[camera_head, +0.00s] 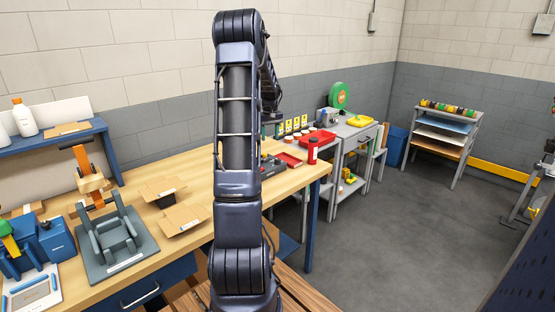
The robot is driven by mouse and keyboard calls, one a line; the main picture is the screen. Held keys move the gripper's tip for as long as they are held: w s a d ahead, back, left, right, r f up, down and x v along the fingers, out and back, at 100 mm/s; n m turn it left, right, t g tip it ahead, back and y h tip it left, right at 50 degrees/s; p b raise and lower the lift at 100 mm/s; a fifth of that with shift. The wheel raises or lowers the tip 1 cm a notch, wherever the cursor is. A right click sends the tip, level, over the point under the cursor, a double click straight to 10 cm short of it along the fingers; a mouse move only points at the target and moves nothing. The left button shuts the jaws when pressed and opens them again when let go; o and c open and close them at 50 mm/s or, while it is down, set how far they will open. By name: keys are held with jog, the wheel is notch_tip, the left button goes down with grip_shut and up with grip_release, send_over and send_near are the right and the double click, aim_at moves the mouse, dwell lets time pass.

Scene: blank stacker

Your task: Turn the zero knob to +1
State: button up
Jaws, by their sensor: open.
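I cannot pick out the zero knob or any scale marks in the head view. A blue device with a pale flat panel (36,292) stands at the lower left of the bench. Next to it is a grey fixture (107,240) with an orange upright arm. My own dark arm rises through the middle of the view and bends away at the top. My gripper (271,119) is at the arm's far end, mostly hidden behind the arm, open, far from the fixture. I see nothing held in it.
The wooden bench (222,183) carries cardboard pieces (181,218). A red bottle (312,151) and red trays stand at its far end. A grey side table (358,130) and a shelf rack (440,140) stand beyond. The grey floor (400,240) on the right is clear.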

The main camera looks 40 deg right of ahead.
aim_at(278, 159)
jog(key=d+f, duration=0.1)
jog(key=f, duration=0.3)
jog(key=d+f, duration=0.1)
jog(key=f, duration=0.4)
jog(key=s+d+f, duration=0.1)
jog(key=f, duration=0.3)
jog(key=shift+d+f, duration=0.2)
jog(key=shift+d, duration=0.2)
jog(key=c, duration=1)
jog(key=shift+m, duration=3)
